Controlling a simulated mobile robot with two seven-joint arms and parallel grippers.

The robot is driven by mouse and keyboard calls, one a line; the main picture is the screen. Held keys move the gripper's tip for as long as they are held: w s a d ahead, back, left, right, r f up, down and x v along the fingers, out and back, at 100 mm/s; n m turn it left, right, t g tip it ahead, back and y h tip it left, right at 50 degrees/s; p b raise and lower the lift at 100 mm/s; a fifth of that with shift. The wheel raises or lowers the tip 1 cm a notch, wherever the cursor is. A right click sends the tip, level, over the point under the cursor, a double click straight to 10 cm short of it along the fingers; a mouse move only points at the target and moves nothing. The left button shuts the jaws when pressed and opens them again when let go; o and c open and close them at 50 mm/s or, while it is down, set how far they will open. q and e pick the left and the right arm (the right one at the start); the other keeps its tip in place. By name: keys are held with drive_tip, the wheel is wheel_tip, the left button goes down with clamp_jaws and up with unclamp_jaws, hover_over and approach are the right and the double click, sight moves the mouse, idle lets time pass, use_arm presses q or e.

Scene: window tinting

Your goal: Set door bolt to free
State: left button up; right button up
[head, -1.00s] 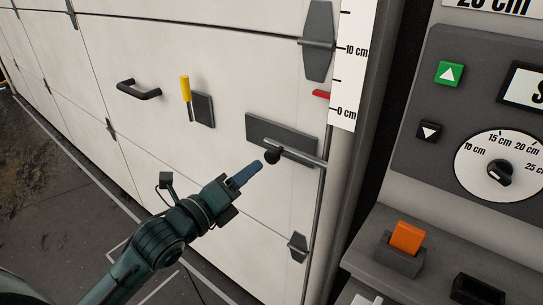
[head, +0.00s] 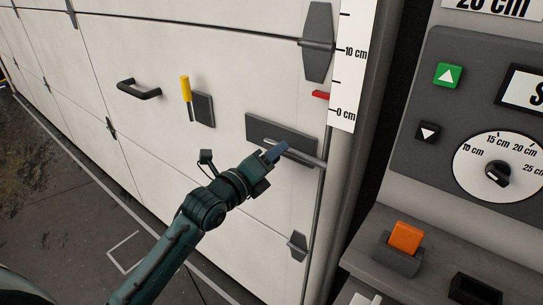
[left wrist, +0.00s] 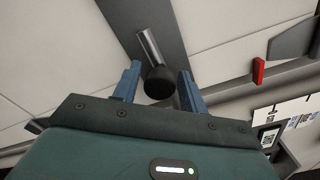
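The door bolt is a grey metal bar (head: 307,158) across a dark plate (head: 285,135) on the white garage door; its right end reaches the door's right edge. Its black round knob (left wrist: 160,83) shows in the left wrist view, with a short metal rod (left wrist: 150,46) behind it. My left gripper (head: 275,152) is at the bolt and hides the knob in the head view. In the left wrist view its blue fingers (left wrist: 158,87) are open, one on each side of the knob, with a gap visible on both sides. My right gripper is not in view.
On the door are a black pull handle (head: 139,90), a yellow-gripped lever (head: 186,91) and hinges. A red pointer (head: 320,95) sits beside the white centimetre scale (head: 346,80). A control panel (head: 447,100) with buttons, a dial (head: 497,173) and an orange switch (head: 406,236) stands right.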

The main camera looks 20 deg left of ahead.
use_arm(q)
clamp_jaws()
drive_tip(key=shift+a, duration=0.1)
drive_tip(key=shift+w+a, duration=0.3)
drive_tip(key=shift+a, duration=0.5)
drive_tip(key=shift+w+a, duration=0.3)
drive_tip(key=shift+a, duration=0.55)
drive_tip(key=shift+w+a, duration=0.3)
drive_tip(key=shift+a, duration=0.5)
drive_tip(key=shift+o, duration=0.6)
unclamp_jaws()
drive_tip(key=shift+a, duration=0.15)
drive_tip(key=shift+o, duration=0.5)
drive_tip(key=shift+s, duration=0.1)
